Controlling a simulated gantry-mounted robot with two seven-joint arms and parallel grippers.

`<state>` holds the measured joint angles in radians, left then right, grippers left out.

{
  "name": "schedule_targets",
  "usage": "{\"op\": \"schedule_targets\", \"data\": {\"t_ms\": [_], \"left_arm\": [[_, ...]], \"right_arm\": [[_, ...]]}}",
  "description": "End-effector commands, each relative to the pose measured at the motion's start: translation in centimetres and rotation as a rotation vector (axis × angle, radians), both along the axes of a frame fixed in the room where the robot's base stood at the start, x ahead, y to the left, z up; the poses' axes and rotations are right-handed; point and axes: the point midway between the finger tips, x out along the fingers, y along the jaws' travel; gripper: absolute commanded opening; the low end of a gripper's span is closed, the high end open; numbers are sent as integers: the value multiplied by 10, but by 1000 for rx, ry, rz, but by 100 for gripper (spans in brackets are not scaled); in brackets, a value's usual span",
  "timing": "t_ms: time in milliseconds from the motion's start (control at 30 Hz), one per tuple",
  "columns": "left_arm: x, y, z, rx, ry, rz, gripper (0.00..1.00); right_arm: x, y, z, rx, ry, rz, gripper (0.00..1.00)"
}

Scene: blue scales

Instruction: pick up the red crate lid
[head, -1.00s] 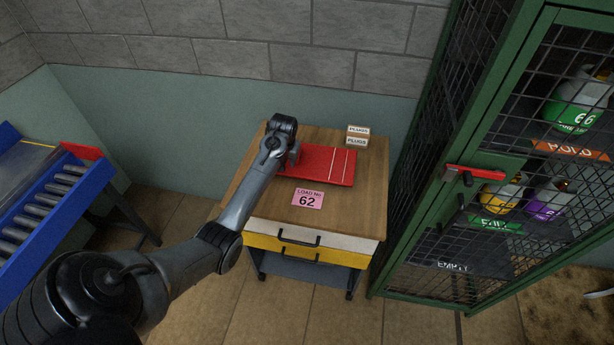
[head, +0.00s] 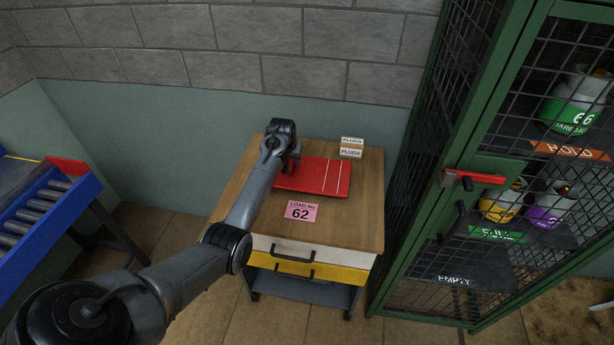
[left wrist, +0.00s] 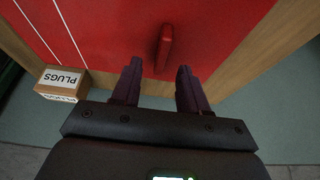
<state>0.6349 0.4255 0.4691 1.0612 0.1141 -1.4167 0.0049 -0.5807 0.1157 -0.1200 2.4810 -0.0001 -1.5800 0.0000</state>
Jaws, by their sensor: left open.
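The red crate lid (head: 316,177) lies flat on the wooden cabinet top, with two pale lines across its right part. In the left wrist view the lid (left wrist: 110,32) fills the upper middle, and its raised red handle (left wrist: 164,48) stands just beyond my fingertips. My left gripper (left wrist: 158,72) is open and empty, its two dark fingers apart over the lid's edge, with the handle roughly in line with the gap between them. In the head view my left arm hides the lid's left end and most of the gripper. My right gripper is not in view.
A green mesh cage (head: 440,200) stands close on the right, and a blue roller conveyor (head: 50,215) is at the left.

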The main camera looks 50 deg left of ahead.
Motion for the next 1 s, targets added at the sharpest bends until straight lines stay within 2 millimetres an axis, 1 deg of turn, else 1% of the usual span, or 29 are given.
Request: {"op": "schedule_targets", "data": {"t_ms": [33,100,233,400,600,667,900,1000], "left_arm": [[1,1,-9,-2,2,0,44],[2,4,-18,-2,2,0,44],[6,8,-31,-1,1,0,44],[8,10,-37,0,0,-1,44],[8,10,-37,0,0,-1,44],[8,9,-37,0,0,-1,36],[8,9,-37,0,1,-1,0],[8,9,-38,0,1,-1,0]], "right_arm": [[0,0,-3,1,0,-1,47],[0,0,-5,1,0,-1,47],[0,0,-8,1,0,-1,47],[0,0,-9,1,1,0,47],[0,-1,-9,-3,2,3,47],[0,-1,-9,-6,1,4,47],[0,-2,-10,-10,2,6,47],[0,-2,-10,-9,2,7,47]]}}
